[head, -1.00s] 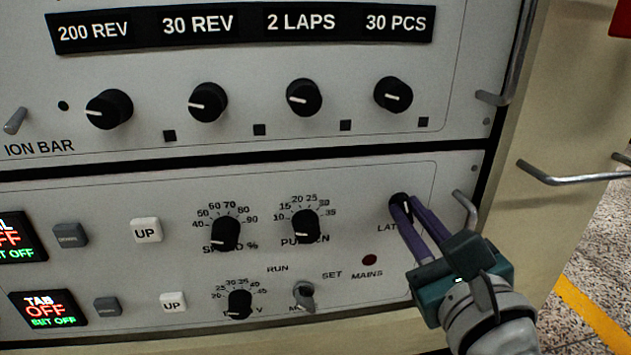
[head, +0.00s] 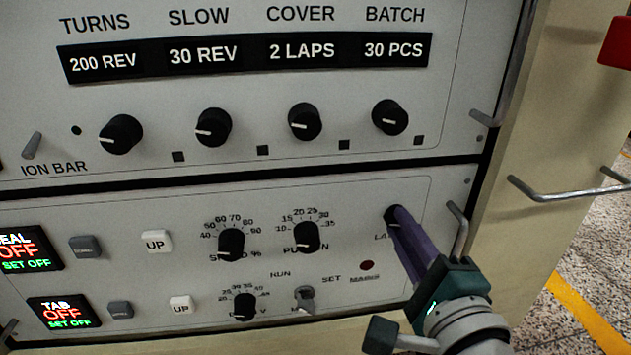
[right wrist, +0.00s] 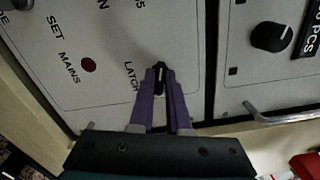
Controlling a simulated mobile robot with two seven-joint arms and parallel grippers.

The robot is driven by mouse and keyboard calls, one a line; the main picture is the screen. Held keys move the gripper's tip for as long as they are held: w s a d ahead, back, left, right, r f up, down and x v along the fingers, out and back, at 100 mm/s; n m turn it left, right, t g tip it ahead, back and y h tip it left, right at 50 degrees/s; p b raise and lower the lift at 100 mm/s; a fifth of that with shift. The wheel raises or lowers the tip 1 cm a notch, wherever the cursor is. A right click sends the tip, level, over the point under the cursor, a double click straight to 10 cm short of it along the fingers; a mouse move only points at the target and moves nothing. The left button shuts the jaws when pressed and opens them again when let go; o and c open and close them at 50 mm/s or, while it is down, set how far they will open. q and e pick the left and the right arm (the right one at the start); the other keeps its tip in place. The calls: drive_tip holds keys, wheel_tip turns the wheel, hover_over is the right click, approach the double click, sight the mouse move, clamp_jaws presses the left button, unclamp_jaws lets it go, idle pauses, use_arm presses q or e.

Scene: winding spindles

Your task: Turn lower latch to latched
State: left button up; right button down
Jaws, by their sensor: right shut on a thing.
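The lower latch is a small black knob (head: 392,214) at the right end of the lower panel, beside the partly hidden word LATCH. It also shows in the right wrist view (right wrist: 161,68), with a pale line on it. My right gripper (head: 397,219) has its two purple fingers shut on this knob, one on each side in the right wrist view (right wrist: 160,84). The fingers hide part of the knob, so its exact setting is hard to read. My left gripper is not in view.
A metal handle (head: 458,230) stands close right of the fingers. A dark red MAINS lamp (head: 367,265) and a small selector (head: 304,298) lie lower left. Another bar handle (head: 570,190) sticks out on the right.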

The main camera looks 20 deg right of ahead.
drive_tip(key=shift+n+p, duration=0.35)
drive_tip(key=shift+n, duration=1.05)
drive_tip(key=shift+f, duration=0.1)
drive_tip(key=c, duration=0.9)
unclamp_jaws()
drive_tip(key=p+v, duration=0.3)
drive_tip(key=v, duration=0.7)
drive_tip(key=shift+a, duration=0.1)
